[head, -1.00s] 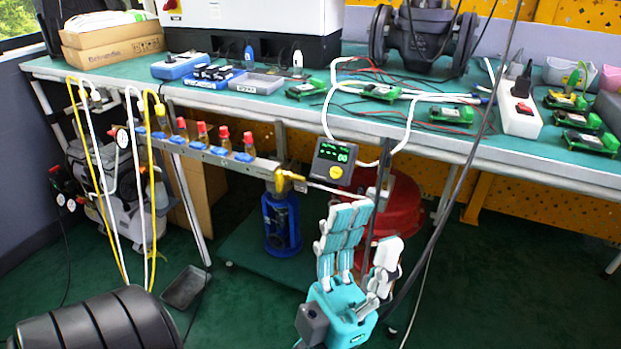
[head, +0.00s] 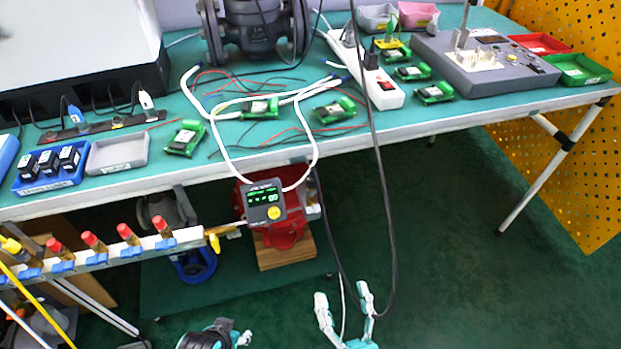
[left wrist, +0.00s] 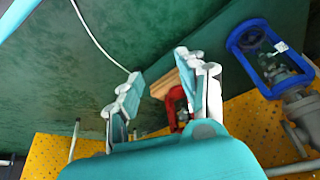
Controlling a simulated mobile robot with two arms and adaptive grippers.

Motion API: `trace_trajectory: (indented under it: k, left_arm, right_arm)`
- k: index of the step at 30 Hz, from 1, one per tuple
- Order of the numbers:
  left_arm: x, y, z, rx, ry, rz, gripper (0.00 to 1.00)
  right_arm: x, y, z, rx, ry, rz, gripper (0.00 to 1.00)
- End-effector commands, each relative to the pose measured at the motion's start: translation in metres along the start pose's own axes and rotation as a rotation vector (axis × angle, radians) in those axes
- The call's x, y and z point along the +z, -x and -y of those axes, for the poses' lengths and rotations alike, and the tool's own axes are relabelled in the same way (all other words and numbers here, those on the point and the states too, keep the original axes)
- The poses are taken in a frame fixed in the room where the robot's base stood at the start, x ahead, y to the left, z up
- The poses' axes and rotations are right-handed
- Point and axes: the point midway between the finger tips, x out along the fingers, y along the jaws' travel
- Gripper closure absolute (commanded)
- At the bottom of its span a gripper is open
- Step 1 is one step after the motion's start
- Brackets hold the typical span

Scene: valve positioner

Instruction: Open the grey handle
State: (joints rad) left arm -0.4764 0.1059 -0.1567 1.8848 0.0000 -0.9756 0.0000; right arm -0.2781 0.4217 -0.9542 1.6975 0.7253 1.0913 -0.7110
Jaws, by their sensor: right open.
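I cannot single out a grey handle with certainty. A grey rounded part (head: 160,210) shows under the table behind the pipe manifold (head: 125,250), partly hidden, near a blue frame (head: 193,264). In the left wrist view a blue frame (left wrist: 235,42) surrounds grey metal valve parts (left wrist: 300,105). My right gripper (head: 344,298) is open and empty at the bottom of the head view, over the green floor. My left gripper (head: 215,335) is cut off by the bottom edge there. In the left wrist view it (left wrist: 157,85) has its fingers apart with nothing between them.
The table (head: 330,150) holds green circuit boards, a power strip (head: 370,75) and a flanged valve (head: 255,30). A digital gauge (head: 265,200) sits at the manifold's end, before a red object (head: 280,235). Black cables hang beside my right gripper. Floor at right is clear.

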Motion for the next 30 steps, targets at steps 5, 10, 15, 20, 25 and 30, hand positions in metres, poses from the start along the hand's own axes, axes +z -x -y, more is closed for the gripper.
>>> trace_trajectory:
  k: [5, 10, 15, 20, 25, 30]
  left_arm:
    - [0.043, 0.006, 0.004, -0.005, 0.006, 0.176, 0.6]
    - [0.049, 0.003, 0.004, -0.006, 0.007, 0.195, 0.6]
    - [0.051, -0.001, 0.004, -0.005, 0.006, 0.195, 0.6]
    - [0.053, -0.004, 0.004, -0.005, 0.006, 0.195, 0.6]
    - [0.054, -0.005, 0.003, -0.005, 0.005, 0.196, 0.6]
    - [0.055, -0.005, 0.003, -0.005, 0.005, 0.196, 0.6]
  right_arm:
    - [0.011, 0.015, 0.0, -0.014, 0.041, 0.073, 0.38]
    - [0.014, -0.001, 0.0, -0.013, 0.044, 0.075, 0.38]
    - [0.016, -0.037, 0.001, -0.013, 0.043, 0.072, 0.38]
    - [0.019, -0.072, 0.001, -0.014, 0.043, 0.072, 0.38]
    - [0.022, -0.108, 0.002, -0.013, 0.044, 0.072, 0.38]
    - [0.025, -0.137, 0.002, -0.014, 0.044, 0.074, 0.38]
